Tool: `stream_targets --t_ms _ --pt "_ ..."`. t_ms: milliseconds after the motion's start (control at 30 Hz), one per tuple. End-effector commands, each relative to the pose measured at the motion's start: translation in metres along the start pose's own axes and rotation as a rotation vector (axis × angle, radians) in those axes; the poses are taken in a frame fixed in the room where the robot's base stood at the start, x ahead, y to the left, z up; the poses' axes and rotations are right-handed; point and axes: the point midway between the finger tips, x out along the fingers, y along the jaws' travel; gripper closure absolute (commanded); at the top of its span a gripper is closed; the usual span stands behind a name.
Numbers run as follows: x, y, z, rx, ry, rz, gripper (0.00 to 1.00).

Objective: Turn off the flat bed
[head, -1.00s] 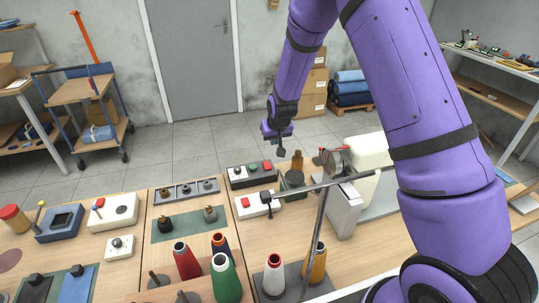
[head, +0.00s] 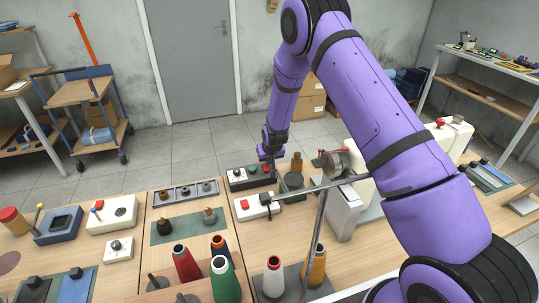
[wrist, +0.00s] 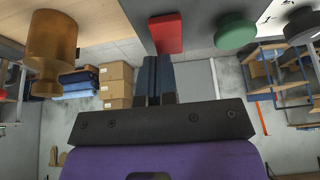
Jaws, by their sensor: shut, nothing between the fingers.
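A dark control box (head: 248,183) stands at the back of the bench. It carries a black knob (head: 237,172), a green button (head: 252,170) and a red button (head: 267,168). My gripper (head: 270,158) is pointed down at the red end of this box. In the wrist view my shut, empty fingers (wrist: 161,58) end right by the red button (wrist: 166,34); I cannot tell whether they touch it. The green button (wrist: 235,30) is to their right. No label shows which control belongs to the flat bed.
An amber bottle (head: 297,162) stands right of the box; it also shows in the wrist view (wrist: 52,45). A white switch box (head: 256,207) with a red button is in front. A thin metal post (head: 318,225) and several thread cones (head: 222,277) stand nearer.

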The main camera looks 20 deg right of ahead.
Motion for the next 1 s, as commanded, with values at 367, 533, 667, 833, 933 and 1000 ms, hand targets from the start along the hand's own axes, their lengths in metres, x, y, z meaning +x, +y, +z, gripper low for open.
stream_targets --t_ms 367,533,667,833,933,1000 --pt "0.0065 0.0000 0.0004 0.000 0.001 0.000 1.00" --pt "0.0074 0.0000 0.0003 0.000 -0.008 0.000 1.00" --pt "0.0125 0.0000 -0.0010 0.000 -0.056 0.000 1.00" --pt "0.0119 0.0000 0.0011 0.000 -0.054 0.000 1.00" --pt "0.0118 0.0000 0.0021 0.000 -0.055 0.000 1.00" --pt "0.0111 0.0000 0.0035 0.000 -0.056 0.000 1.00"
